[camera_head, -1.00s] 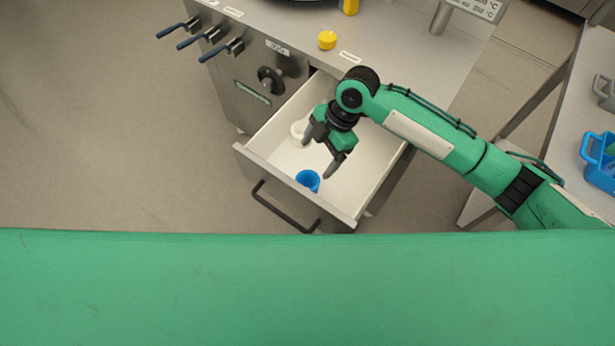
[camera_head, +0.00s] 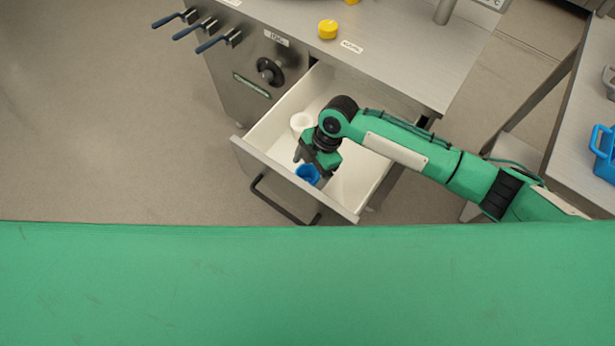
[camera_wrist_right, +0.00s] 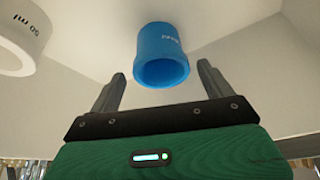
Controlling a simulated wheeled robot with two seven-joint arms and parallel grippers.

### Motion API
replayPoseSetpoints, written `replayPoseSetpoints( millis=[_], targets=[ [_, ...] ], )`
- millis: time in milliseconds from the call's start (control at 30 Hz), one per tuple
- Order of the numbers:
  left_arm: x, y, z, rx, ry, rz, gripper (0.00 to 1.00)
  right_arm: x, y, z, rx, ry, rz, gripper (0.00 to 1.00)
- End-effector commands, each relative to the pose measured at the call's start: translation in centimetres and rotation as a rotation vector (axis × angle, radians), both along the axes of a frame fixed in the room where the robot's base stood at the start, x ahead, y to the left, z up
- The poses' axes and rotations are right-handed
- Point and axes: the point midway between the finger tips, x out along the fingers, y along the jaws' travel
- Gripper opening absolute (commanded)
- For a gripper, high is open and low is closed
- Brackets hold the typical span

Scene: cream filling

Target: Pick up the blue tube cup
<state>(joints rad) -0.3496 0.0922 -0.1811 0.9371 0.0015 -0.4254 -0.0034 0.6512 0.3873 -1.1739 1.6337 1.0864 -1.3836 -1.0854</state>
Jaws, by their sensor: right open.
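The blue tube cup (camera_head: 307,174) stands in the open white drawer (camera_head: 352,203), close to the drawer's front. In the right wrist view the blue cup (camera_wrist_right: 161,55) is just ahead of the fingertips, roughly centred between them, with its open mouth facing the camera. My right gripper (camera_head: 309,171) is open and reaches down into the drawer at the cup; in the right wrist view its two fingers (camera_wrist_right: 157,83) are spread and empty. In the head view the gripper hides part of the cup. My left gripper is not in view.
A white cup (camera_head: 300,122), marked 50 ml in the right wrist view (camera_wrist_right: 22,35), stands in the drawer beside the gripper. Drawer walls surround the gripper. A yellow cap (camera_head: 327,29) sits on the counter above.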

Motion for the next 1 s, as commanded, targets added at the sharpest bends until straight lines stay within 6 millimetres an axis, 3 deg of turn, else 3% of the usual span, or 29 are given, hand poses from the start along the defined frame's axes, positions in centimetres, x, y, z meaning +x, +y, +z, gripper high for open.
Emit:
replayPoseSetpoints(
  millis=[233, 533, 800, 1000],
  targets=[
    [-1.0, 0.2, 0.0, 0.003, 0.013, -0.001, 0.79, -0.8, 0.9, -3.3, 0.0, 0.002, 0.0, 0.83],
    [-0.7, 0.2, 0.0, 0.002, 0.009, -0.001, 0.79, -0.8, 1.0, -3.7, 0.0, 0.0, 0.0, 0.83],
    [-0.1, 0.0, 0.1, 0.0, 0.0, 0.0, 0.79, -0.8, 1.0, -3.7, 0.0, 0.0, 0.0, 0.33],
    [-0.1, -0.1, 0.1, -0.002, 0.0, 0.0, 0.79, -0.8, 1.0, -3.7, 0.0, -0.001, 0.0, 0.33]
  ],
)
